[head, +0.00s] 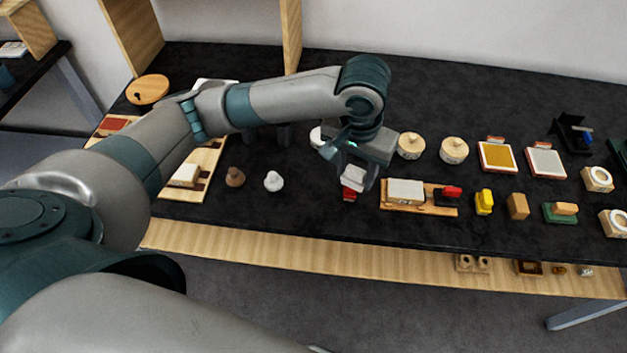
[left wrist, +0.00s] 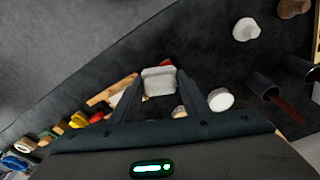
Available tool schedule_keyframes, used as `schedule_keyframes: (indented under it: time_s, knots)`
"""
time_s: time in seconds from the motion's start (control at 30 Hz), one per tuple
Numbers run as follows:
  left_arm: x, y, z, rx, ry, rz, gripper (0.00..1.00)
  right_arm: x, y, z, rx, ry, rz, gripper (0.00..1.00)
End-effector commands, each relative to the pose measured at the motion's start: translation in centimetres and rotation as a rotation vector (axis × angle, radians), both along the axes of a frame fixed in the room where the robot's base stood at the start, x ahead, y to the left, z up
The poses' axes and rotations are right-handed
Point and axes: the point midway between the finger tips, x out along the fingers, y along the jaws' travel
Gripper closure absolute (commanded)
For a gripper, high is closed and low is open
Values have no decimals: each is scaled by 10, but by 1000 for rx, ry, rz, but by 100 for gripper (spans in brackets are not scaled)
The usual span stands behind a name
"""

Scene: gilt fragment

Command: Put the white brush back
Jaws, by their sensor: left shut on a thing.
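My left gripper (head: 360,160) reaches down over the dark table and is shut on a white block-like thing, which I take as the white brush (head: 354,174). In the left wrist view the brush (left wrist: 159,80) sits between the two fingers. A red part (head: 349,194) shows just below it in the head view; I cannot tell whether it belongs to the brush or is a separate thing under it. The brush's lower side is hidden. My right gripper is not in view.
Right of the gripper a wooden board (head: 428,209) bears a white block (head: 405,190) and a red-and-black thing (head: 449,192). A yellow brush (head: 484,202), a tan block (head: 517,206) and a green-based block (head: 560,213) stand farther right. White (head: 273,181) and brown (head: 235,177) knobs stand left.

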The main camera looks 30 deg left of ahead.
Motion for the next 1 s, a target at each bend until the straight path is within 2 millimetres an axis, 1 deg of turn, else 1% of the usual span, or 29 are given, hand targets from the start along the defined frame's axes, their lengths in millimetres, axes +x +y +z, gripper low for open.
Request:
schedule_keyframes:
  time_s: [0.03,0.3,0.5,0.6,0.7,1.0]
  knots:
    - [0,9,-4,3,3,3,79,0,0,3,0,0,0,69]
    - [5,59,-32,5,4,6,79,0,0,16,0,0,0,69]
    - [8,90,-52,4,3,2,79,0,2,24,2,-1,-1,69]
    - [9,99,-58,2,2,1,79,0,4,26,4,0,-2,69]
    - [10,102,-61,1,1,-1,79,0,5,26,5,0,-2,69]
    - [10,102,-61,0,0,-1,79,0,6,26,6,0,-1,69]
